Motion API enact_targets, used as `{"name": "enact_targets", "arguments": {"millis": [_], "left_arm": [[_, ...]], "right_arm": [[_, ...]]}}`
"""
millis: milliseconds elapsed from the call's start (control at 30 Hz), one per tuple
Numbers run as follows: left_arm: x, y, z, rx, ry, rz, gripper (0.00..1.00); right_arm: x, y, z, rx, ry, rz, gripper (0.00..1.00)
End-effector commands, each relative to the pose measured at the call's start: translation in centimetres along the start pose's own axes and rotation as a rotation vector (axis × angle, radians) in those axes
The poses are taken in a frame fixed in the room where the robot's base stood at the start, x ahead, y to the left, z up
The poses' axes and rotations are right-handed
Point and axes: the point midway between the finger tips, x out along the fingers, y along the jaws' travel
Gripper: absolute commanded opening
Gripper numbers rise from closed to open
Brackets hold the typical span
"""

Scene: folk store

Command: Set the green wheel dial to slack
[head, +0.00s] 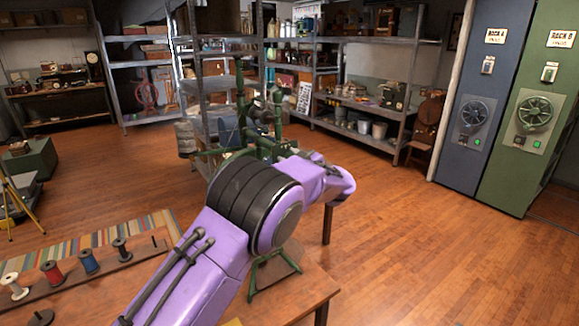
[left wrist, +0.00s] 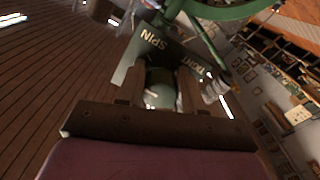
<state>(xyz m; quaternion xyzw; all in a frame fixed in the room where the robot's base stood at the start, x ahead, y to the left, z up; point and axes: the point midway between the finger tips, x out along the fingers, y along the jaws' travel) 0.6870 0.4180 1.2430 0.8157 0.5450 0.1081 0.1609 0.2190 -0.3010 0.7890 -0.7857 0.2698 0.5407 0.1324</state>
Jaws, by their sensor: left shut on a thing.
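The green wheel (head: 241,112), a green frame with upright posts, stands on a wooden table behind my purple left arm, which hides much of it. In the left wrist view, a rounded green dial (left wrist: 160,88) sits between the two brown fingers of my left gripper (left wrist: 161,92), which is shut on it. A green plate (left wrist: 135,56) behind it reads "SPIN" on the left; a second, partly hidden word on the right looks like "TIGHT". The dial's pointer and exact setting cannot be told. My left gripper is hidden in the head view. My right gripper is not in view.
The wooden table (head: 312,290) carries the wheel's green legs. Thread spools (head: 88,261) stand on a rack at the left. Metal shelves (head: 415,82) line the back. Blue and green cabinets (head: 475,150) stand at the right. The floor between is clear.

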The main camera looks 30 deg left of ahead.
Motion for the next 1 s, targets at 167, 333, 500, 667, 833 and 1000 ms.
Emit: {"name": "enact_targets", "arguments": {"millis": [167,333,500,667,833,1000], "left_arm": [[0.0,-0.3,0.8,-0.167,-0.005,-0.003,0.06],[0.0,-0.3,0.8,-0.329,-0.005,-0.004,0.06],[-0.1,-0.3,0.9,-0.49,-0.006,-0.004,0.06],[-0.1,-0.2,0.9,-0.641,-0.005,-0.005,0.06],[-0.1,-0.2,0.9,-0.802,-0.005,-0.006,0.06],[-0.1,-0.2,0.9,-0.963,-0.006,-0.006,0.06]], "right_arm": [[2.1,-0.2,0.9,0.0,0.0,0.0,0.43],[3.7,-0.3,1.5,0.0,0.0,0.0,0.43],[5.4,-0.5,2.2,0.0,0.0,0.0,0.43],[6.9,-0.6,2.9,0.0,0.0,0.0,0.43],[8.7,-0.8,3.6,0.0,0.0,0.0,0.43],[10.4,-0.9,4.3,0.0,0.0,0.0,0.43]]}}
